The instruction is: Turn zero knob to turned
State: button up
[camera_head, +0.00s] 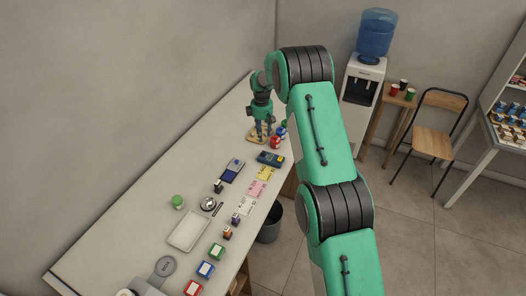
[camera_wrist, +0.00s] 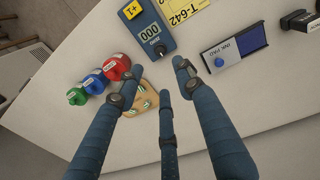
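The zero knob (camera_wrist: 161,50) is a small dark knob beside the word ZERO, at the near end of a dark blue counter unit (camera_wrist: 146,27). The unit has a display reading 000 and a yellow +1 button. In the head view the unit (camera_head: 271,158) lies on the counter near its right edge; its knob is too small to make out there. My gripper (camera_wrist: 158,82) is open and empty, its three fingers spread apart. The fingertips appear just below the knob in the wrist view, apart from it. In the head view my gripper (camera_head: 262,132) points down over a small wooden board.
Red, blue and green labelled round items (camera_wrist: 103,80) stand beside the wooden board (camera_wrist: 149,97). An ink pad (camera_wrist: 233,47) and a yellow T-642 ticket (camera_wrist: 183,14) lie near the unit. The long counter (camera_head: 178,142) has clear room along its wall side.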

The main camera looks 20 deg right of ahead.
aim_at(263, 152)
jog(key=f, duration=1.2)
jog(key=shift+w+d+f, duration=0.25)
jog(key=shift+w+f, duration=0.1)
jog(key=shift+c, duration=0.2)
grip_shut()
